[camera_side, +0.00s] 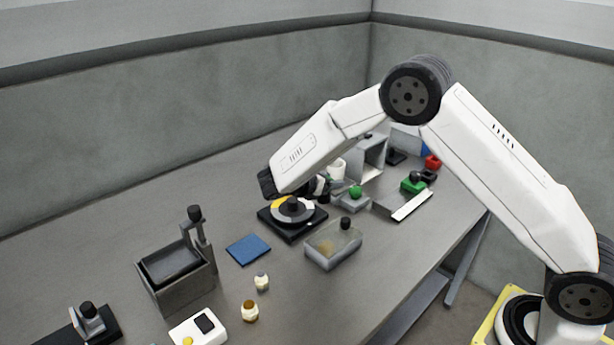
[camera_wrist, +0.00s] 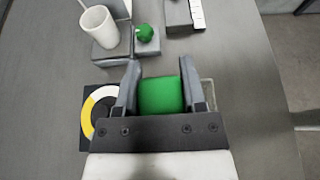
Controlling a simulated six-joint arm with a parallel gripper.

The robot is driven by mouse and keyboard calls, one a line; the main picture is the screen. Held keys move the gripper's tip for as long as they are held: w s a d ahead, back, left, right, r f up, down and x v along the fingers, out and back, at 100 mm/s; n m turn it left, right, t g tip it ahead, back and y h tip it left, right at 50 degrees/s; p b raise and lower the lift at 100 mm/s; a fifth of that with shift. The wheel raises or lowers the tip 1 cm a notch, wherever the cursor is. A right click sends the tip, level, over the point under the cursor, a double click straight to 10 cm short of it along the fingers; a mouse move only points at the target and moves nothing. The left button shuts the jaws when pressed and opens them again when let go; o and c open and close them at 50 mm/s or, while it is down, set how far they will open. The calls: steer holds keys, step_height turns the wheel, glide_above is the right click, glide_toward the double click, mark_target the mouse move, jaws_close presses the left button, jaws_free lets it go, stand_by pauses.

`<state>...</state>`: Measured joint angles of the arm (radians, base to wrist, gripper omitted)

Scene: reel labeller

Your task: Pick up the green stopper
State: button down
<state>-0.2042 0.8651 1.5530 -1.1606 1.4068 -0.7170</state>
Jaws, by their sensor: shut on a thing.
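My gripper (camera_wrist: 160,78) is shut on the green stopper (camera_wrist: 161,96), which sits between its two grey fingers in the wrist view. In the side view my gripper (camera_side: 321,187) is partly behind my arm, above the bench near the reel. The held stopper cannot be made out there. A second green, rounded piece (camera_wrist: 145,33) stands apart on a small grey block (camera_wrist: 146,46), ahead of my fingers; it also shows in the side view (camera_side: 355,191).
The yellow-and-white reel (camera_wrist: 90,112) lies left of my fingers. A white cup (camera_wrist: 97,27) and a white-edged tray (camera_side: 411,205) are farther off. A blue pad (camera_side: 248,249) and small bottles (camera_side: 250,311) lie nearer the side camera.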

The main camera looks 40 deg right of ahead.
steer(key=s+r, duration=0.2)
steer(key=s, duration=0.4)
steer(key=shift+a+r, duration=0.25)
steer(key=shift+r, duration=0.1)
stand_by(0.4)
